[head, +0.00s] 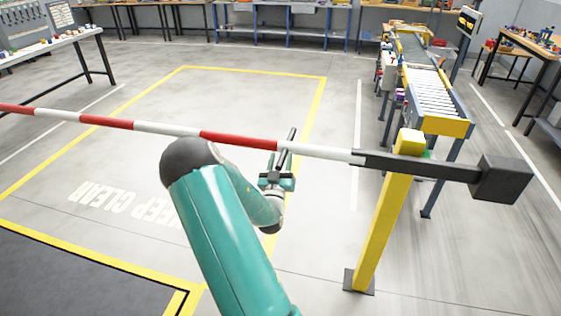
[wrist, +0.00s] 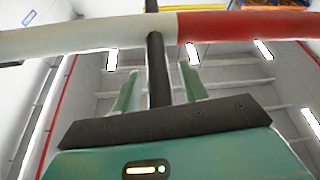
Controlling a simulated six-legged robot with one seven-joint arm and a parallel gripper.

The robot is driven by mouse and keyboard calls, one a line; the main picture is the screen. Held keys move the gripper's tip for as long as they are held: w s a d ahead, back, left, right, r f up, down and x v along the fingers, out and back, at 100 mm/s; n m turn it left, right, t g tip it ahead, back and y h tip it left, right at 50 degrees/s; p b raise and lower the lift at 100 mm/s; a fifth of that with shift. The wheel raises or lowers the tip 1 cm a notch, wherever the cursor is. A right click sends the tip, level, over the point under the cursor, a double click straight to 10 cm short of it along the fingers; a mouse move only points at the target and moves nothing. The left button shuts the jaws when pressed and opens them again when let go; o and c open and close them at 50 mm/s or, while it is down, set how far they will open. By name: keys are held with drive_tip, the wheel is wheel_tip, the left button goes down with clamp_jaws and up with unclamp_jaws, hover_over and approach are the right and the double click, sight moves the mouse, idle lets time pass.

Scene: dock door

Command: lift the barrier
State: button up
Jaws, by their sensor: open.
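The barrier's red and white boom (head: 238,139) lies level across the head view; it also crosses the top of the wrist view (wrist: 240,26). Its right end has a dark arm and a black counterweight block (head: 500,179), carried at a yellow post (head: 383,225). A thin black bar (head: 291,136) crosses the boom at a red-white boundary; in the wrist view this bar (wrist: 157,70) runs down between my fingers. My gripper (head: 277,174) is open, just below the boom, with its fingers (wrist: 160,88) on either side of the bar. Contact with the bar cannot be told.
A roller conveyor (head: 432,92) stands behind the post on the right. Workbenches (head: 285,40) line the back, with another table (head: 60,40) at the left. The yellow-outlined floor area (head: 150,105) under the boom is clear. A dark mat (head: 60,275) lies at the lower left.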

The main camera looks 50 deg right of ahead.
clamp_jaws()
